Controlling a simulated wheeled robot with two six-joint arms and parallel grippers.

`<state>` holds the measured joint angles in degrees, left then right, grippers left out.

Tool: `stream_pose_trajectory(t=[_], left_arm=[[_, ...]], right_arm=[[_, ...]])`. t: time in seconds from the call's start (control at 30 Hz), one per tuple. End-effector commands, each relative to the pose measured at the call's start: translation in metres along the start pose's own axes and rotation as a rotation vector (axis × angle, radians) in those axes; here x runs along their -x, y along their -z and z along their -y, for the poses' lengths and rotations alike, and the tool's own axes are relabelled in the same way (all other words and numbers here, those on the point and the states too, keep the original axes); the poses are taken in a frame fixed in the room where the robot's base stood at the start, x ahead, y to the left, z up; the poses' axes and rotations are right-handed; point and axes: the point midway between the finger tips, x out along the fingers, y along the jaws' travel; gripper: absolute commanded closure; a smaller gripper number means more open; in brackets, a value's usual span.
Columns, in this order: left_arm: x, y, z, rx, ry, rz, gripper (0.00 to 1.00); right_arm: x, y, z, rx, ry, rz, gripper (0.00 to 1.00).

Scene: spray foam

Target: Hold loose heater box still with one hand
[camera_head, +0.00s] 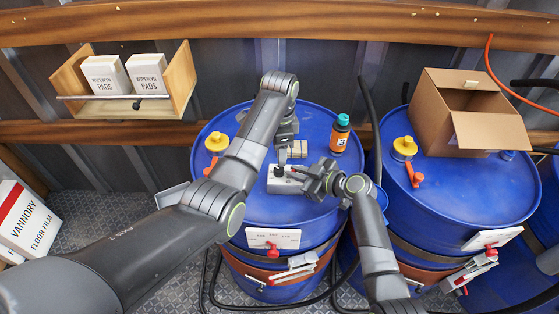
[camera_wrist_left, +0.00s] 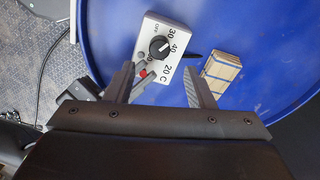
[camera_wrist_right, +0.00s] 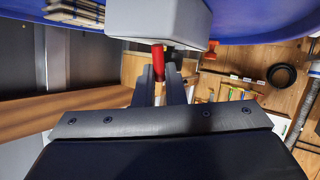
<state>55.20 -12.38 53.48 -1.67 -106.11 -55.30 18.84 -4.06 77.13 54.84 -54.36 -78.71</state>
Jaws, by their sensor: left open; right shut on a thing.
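The heater box (camera_head: 283,187) is a small white-grey box with a black dial on the blue drum's lid (camera_head: 240,185). In the left wrist view the box (camera_wrist_left: 178,36) shows numbers around its dial and a red part near one end. My left gripper (camera_wrist_left: 160,82) is open, with its fingers pointing at the box from above. My right gripper (camera_head: 307,181) is at the box's right end. In the right wrist view its fingertips (camera_wrist_right: 159,72) are shut around a red part (camera_wrist_right: 158,57) at the underside of the box (camera_wrist_right: 165,22).
A small wooden-looking block (camera_head: 298,149) lies behind the box. An orange bottle with a teal cap (camera_head: 340,133) stands at the lid's back right. A yellow cap (camera_head: 216,141) is at the left. Another blue drum (camera_head: 450,190) carries an open carton (camera_head: 485,135).

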Motion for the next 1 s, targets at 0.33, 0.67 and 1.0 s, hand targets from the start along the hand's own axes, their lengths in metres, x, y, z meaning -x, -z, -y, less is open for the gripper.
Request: stream_pose_trajectory(t=[0.33, 0.67, 1.0], left_arm=[[0.049, 0.000, 0.000, 0.000, 0.001, 0.000, 0.51], [0.052, 0.000, 0.000, 0.000, -0.001, 0.001, 0.51], [0.051, 0.000, 0.000, -0.207, -0.001, 0.000, 0.51]], right_arm=[[0.000, 0.000, 0.000, 0.001, 0.000, 0.000, 1.00], [0.000, 0.000, 0.000, 0.001, -0.001, 0.000, 1.00], [0.000, 0.000, 0.000, 0.001, -0.001, 0.000, 1.00]])
